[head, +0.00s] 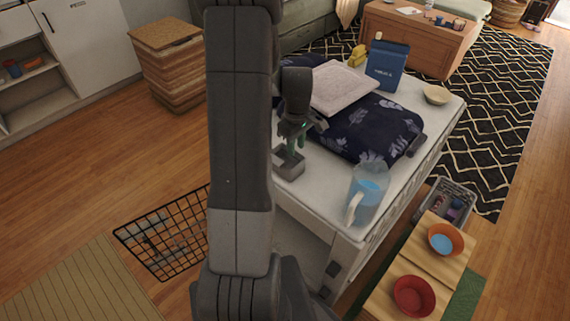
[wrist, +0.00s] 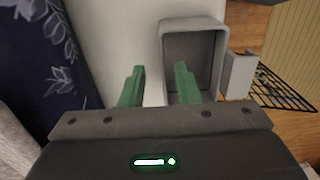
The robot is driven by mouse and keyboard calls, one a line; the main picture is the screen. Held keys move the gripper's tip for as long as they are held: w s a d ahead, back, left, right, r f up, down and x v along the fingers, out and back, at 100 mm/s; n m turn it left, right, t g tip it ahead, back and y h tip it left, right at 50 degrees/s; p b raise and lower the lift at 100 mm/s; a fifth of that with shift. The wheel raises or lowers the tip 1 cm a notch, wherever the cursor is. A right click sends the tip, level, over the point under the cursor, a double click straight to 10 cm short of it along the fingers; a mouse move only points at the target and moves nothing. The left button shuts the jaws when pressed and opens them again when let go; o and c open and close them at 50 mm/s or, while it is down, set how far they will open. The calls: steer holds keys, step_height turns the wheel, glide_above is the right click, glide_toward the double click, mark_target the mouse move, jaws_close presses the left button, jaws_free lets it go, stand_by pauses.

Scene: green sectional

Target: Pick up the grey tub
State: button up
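The grey tub (head: 289,163) is a small open rectangular container on the white table, near its left edge. In the wrist view its rim (wrist: 192,26) surrounds an empty-looking inside. My gripper (head: 291,141) points down above the tub. Its green fingers (wrist: 159,72) are apart with nothing held between them. In the wrist view the right finger overlaps the tub's opening and the left finger is outside its left wall. I cannot tell how far the fingertips are above the rim.
A dark floral cloth (head: 375,125) lies beside the tub, with a pale folded item (head: 340,88) on it. A clear pitcher (head: 367,190) stands near the table's front corner. A blue box (head: 387,66) and a bowl (head: 437,95) are farther back. A wire basket (head: 165,240) is left of the table.

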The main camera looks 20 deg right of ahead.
mark_target(295, 163)
step_height(295, 163, down, 5)
steer(key=shift+s+r, duration=0.15)
steer(key=shift+r, duration=0.05)
jaws_close()
